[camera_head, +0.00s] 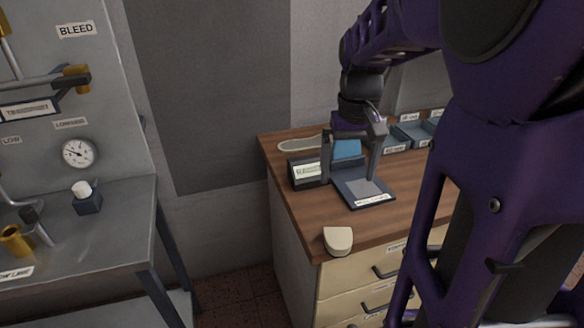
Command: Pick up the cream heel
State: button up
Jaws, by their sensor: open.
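The cream heel (338,240) is a small D-shaped block lying on the wooden bench top (302,211) at its near left corner. My gripper (350,182) points down over the bench, farther back than the heel, near a dark tray with a grey pad. Its two fingers are spread apart with nothing between them. It is clearly apart from the heel. Nothing hides the heel.
The dark tray (350,190) and a labelled box (305,171) stand behind the heel. A pale sole shape (298,141), a blue item (346,149) and labelled bins (411,133) lie farther back. A grey panel bench (120,200) is at left. My purple arm covers the right.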

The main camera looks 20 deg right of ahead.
jog(key=b, duration=0.4)
send_near(338, 234)
notch_tip(338, 234, down, 9)
jog(key=shift+w+r, duration=0.1)
jog(key=shift+w, duration=0.05)
jog(key=shift+c, duration=0.2)
jog(key=c, duration=1.3)
notch_tip(338, 234, up, 10)
jog(key=p, duration=0.2)
jog(key=shift+p, duration=0.3)
jog(key=shift+c, duration=0.2)
